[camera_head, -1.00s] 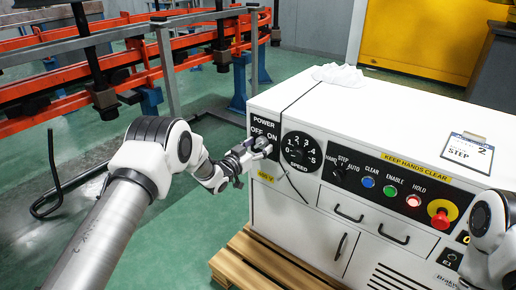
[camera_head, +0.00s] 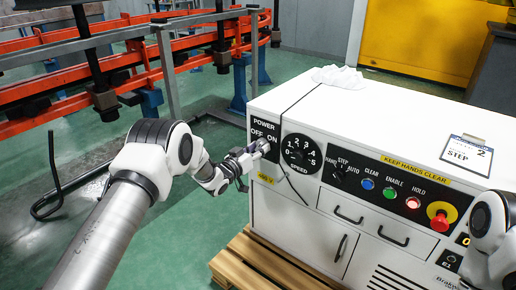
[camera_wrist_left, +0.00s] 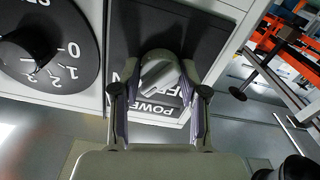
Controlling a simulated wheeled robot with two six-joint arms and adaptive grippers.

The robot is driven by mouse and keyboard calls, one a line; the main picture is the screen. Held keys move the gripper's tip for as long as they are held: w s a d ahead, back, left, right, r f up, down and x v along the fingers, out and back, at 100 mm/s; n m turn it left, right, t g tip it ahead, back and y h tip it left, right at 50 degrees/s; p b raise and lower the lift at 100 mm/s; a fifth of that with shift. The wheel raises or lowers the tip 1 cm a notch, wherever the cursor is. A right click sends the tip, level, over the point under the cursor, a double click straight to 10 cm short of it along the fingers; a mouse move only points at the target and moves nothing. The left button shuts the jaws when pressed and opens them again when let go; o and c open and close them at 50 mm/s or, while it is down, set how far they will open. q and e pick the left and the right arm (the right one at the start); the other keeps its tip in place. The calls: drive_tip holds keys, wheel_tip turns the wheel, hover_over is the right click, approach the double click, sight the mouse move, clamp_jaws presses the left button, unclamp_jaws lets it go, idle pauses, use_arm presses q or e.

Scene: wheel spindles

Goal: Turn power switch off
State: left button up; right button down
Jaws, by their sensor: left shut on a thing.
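The power switch is a grey rotary knob on a black plate (camera_wrist_left: 190,30) marked POWER, OFF and ON. The plate also shows at the left end of the white cabinet's front in the head view (camera_head: 267,120). In the left wrist view the knob (camera_wrist_left: 160,76) sits between my left fingers, its grip bar slanted. My left gripper (camera_head: 262,148) is at the plate, shut on the knob; it fills the lower middle of the left wrist view (camera_wrist_left: 160,92). Only part of my right arm shows at the right edge.
A speed dial (camera_head: 301,152) is close to the right of the switch. Farther right are a mode selector, lit buttons and a red emergency stop (camera_head: 440,220). The cabinet (camera_head: 360,108) stands on a wooden pallet (camera_head: 262,262). Orange rails (camera_head: 120,75) stand behind.

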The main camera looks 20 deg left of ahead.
use_arm(q)
drive_tip(key=n, duration=0.4)
drive_tip(key=shift+r+p, duration=0.15)
drive_tip(key=shift+p, duration=0.15)
drive_tip(key=n, duration=0.7)
drive_tip(key=shift+n+p, duration=0.3)
drive_tip(key=shift+p, duration=0.05)
drive_tip(key=shift+r+n, duration=0.1)
drive_tip(key=shift+n, duration=1.7)
drive_tip(key=o, duration=1.1)
drive_tip(key=shift+o, duration=0.2)
drive_tip(key=v, duration=1.2)
